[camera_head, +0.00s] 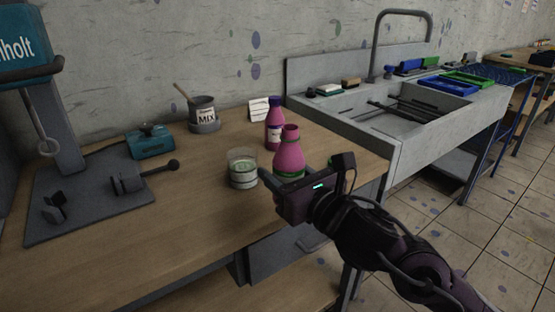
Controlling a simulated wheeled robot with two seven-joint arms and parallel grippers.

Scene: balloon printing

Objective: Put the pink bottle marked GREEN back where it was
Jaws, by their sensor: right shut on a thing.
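A pink bottle (290,156) with an open neck and a green band low on its body stands upright near the right edge of the wooden table. My right gripper (283,182) comes in from the lower right and is shut on the lower part of this bottle. The gripper hides the bottle's base, so I cannot tell whether it touches the table. No marking on it can be read. My left gripper is not in view.
A glass jar (242,171) stands close left of the held bottle. A grey MIX pot (203,117), a white card (259,109) and a teal box (151,142) are farther back. A sink (410,128) adjoins at right. The table front (120,260) is clear.

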